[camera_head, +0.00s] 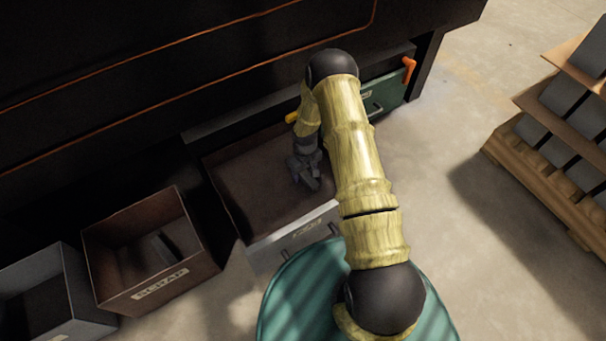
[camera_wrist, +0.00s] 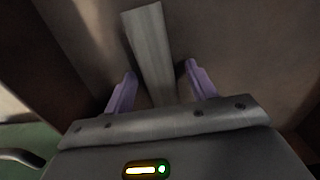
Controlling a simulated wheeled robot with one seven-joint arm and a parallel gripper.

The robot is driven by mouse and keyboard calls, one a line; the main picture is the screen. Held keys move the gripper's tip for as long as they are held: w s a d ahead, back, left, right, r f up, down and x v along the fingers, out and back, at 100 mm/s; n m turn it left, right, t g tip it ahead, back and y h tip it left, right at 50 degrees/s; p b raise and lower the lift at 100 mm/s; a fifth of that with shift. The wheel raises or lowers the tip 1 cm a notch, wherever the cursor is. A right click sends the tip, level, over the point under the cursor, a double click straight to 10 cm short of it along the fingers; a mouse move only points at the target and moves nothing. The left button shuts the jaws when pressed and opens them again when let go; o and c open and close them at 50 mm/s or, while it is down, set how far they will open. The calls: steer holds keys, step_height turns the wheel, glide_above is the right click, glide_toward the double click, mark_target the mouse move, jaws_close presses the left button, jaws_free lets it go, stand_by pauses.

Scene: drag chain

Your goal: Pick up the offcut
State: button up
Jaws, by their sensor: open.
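The offcut (camera_wrist: 147,40) is a flat, pale grey strip lying on the brown floor of an open drawer (camera_head: 275,252). In the wrist view it runs from the upper middle down between my fingers, its near end hidden behind or close to my gripper body. My gripper (camera_wrist: 160,72) is open, with one purple finger on each side of the strip and visible gaps between. In the head view my gripper (camera_head: 305,172) points down inside the drawer; I cannot make out the offcut there. How far the fingertips are above the drawer floor is unclear.
A brown bin marked SCRAP (camera_head: 150,291) with a grey piece inside stands left of the drawer, with a grey bin (camera_head: 75,290) beyond it. A green drawer front (camera_head: 385,95) with an orange handle is behind my arm. A loaded wooden pallet (camera_head: 525,160) stands right; floor between is clear.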

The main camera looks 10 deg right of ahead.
mark_target(304, 172)
jaws_close()
stand_by(0.3)
steer(key=shift+r, duration=0.15)
steer(key=shift+r+p, duration=0.95)
steer(key=shift+p, duration=0.05)
step_height(304, 172, up, 2)
steer(key=shift+p, duration=0.85)
steer(key=s+a+p, duration=0.1)
steer(key=a+p, duration=0.1)
steer(key=a, duration=0.3)
steer(key=s+a+p, duration=0.2)
steer(key=a, duration=0.4)
steer(key=s+a+p, duration=0.2)
steer(key=a, duration=0.4)
steer(key=shift+s+a+f, duration=0.1)
steer(key=shift+s+f, duration=0.15)
steer(key=shift+f, duration=0.1)
